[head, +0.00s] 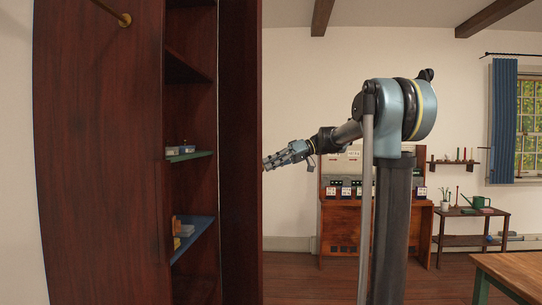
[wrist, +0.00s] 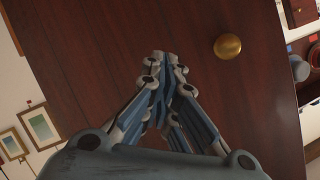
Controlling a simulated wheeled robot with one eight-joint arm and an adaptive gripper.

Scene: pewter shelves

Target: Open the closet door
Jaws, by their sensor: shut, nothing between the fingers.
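The dark red-brown closet stands at the left of the head view. A second tall panel (head: 240,150) stands to the right of the opening, seen at a steep angle. My gripper (head: 266,165) is at this panel's right edge; contact cannot be told. In the wrist view my gripper (wrist: 163,62) is shut and empty before a dark wooden door face (wrist: 110,50). A round brass knob (wrist: 228,46) on that face is right of the fingertips, apart from them.
Inside the closet opening are a green shelf (head: 190,156) and a blue shelf (head: 197,236) with small items. A wooden cabinet (head: 345,222) and a side table (head: 470,212) stand behind my arm. A table (head: 515,270) is at the lower right.

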